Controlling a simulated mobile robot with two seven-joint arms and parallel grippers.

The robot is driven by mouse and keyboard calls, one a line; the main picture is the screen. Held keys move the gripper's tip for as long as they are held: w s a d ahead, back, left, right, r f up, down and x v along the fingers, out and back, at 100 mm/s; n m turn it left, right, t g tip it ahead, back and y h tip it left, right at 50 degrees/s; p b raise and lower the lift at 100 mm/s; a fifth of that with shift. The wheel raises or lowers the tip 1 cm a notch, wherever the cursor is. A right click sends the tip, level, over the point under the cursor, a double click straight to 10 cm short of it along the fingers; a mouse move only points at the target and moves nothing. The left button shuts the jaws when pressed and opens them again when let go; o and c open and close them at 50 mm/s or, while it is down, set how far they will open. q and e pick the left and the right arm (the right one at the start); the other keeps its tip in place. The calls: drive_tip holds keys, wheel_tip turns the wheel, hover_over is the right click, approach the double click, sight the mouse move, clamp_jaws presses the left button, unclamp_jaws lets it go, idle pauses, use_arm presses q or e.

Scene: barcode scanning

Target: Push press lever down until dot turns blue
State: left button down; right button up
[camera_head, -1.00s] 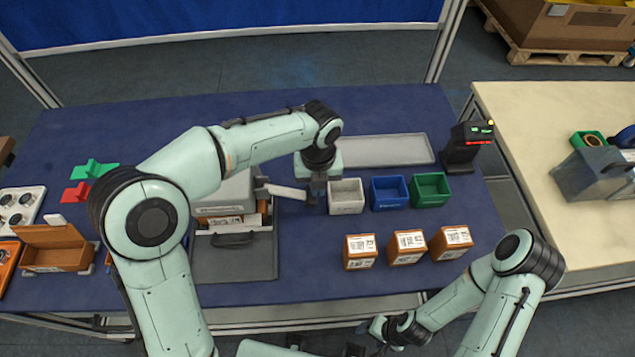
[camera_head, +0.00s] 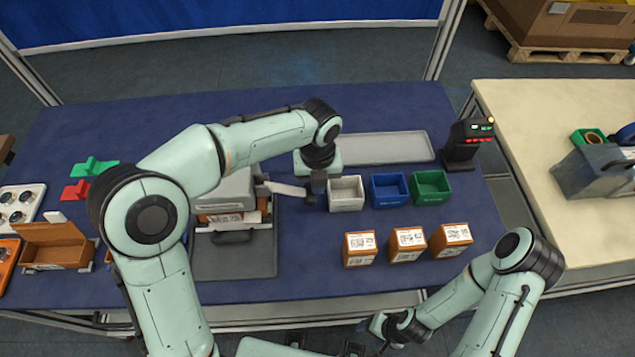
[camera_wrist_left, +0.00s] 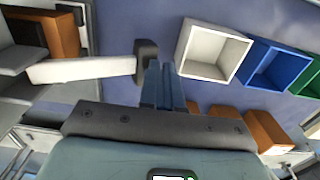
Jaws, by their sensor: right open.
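The grey press (camera_head: 222,188) stands on the left of the blue table, partly hidden by my left arm. An orange-brown box with a label (camera_head: 224,217) sits under its head. Its pale lever (camera_head: 287,189) sticks out to the right and ends in a dark knob; the lever also shows in the left wrist view (camera_wrist_left: 85,69). My left gripper (camera_head: 318,190) points down at the lever's end. In the left wrist view its fingers (camera_wrist_left: 163,80) are together, right beside the knob; I cannot tell if they touch. No blue dot is visible. My right gripper (camera_head: 358,338) is open near the front edge.
White (camera_head: 346,206), blue (camera_head: 388,203) and green (camera_head: 430,200) bins stand just right of my left gripper. Three labelled orange boxes (camera_head: 407,257) are in front of them. A scanner stand (camera_head: 462,155) and a grey tray (camera_head: 385,148) are behind.

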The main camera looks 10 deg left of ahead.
use_arm(q)
drive_tip(key=shift+s+a+f, duration=0.1)
drive_tip(key=shift+s+f, duration=0.05)
drive_tip(key=shift+f, duration=0.35)
drive_tip(key=shift+s+a+f, duration=0.1)
drive_tip(key=shift+s+f, duration=0.05)
drive_tip(key=shift+f, duration=0.3)
use_arm(e)
drive_tip(key=shift+s+f, duration=0.1)
drive_tip(key=shift+f, duration=0.05)
use_arm(q)
wheel_tip(320, 180, up, 15)
drive_tip(key=p, duration=0.2)
drive_tip(key=shift+d, duration=0.25)
use_arm(e)
drive_tip(key=shift+w+r, duration=1.45)
drive_tip(key=shift+r, duration=0.2)
use_arm(q)
drive_tip(key=shift+w+r, duration=0.1)
drive_tip(key=shift+w, duration=0.05)
